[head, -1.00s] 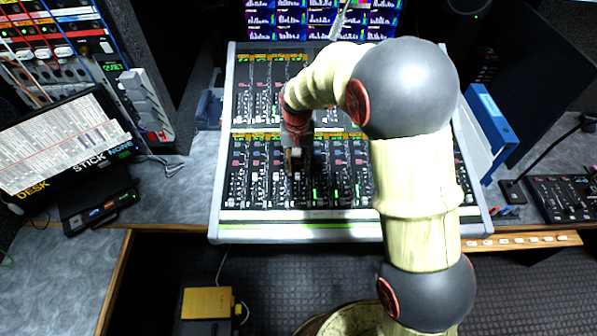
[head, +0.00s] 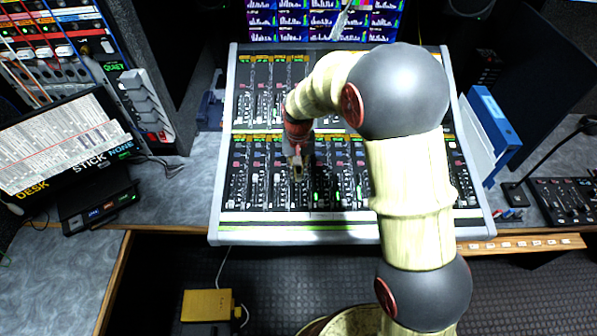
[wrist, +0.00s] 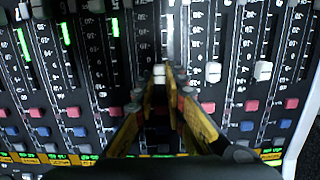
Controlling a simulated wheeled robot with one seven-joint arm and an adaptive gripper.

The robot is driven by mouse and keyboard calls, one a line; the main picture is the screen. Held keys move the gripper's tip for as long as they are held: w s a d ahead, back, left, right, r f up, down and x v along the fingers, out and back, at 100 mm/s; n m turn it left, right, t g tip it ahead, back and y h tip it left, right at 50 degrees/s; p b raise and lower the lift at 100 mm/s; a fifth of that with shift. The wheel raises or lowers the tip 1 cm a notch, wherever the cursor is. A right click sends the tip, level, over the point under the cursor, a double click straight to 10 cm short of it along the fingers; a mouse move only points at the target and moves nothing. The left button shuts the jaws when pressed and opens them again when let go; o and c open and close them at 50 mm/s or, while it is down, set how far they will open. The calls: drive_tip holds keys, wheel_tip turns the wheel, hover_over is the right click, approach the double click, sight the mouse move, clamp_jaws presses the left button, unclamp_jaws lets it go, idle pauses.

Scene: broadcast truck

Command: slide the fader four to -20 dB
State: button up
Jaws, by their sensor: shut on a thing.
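The mixing console (head: 310,217) lies in front of me, with two banks of fader strips. My gripper (head: 298,174) points down at the lower bank, left of the console's middle. In the wrist view my gripper (wrist: 167,72) has its yellow fingers close together, shut on a pale fader cap (wrist: 158,74) that is mostly hidden between the tips. I cannot read a fader number or the dB mark at this cap. A white fader cap (wrist: 213,72) stands on a strip just to the right of the fingers, apart from them.
Another white cap (wrist: 263,71) stands farther right. Red and blue buttons line the strips beside the fingers. A screen (head: 55,145) stands to the left, a blue binder (head: 492,115) to the right. A yellow box (head: 207,304) is below the desk edge.

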sight(298, 193)
clamp_jaws()
idle(0.3)
drive_tip(key=shift+s+a+f+p, duration=0.1)
drive_tip(key=shift+s+p, duration=0.15)
drive_tip(key=shift+s, duration=0.65)
drive_tip(key=shift+s+d+f+p, duration=0.15)
drive_tip(key=shift+s+p, duration=0.1)
drive_tip(key=shift+s, duration=0.65)
drive_tip(key=shift+s+a+f+p, duration=0.15)
drive_tip(key=shift+s+p, duration=0.1)
drive_tip(key=shift+s, duration=0.65)
drive_tip(key=o, duration=0.6)
unclamp_jaws()
drive_tip(key=shift+o, duration=0.2)
drive_tip(key=shift+r, duration=0.1)
wheel_tip(298, 193, up, 12)
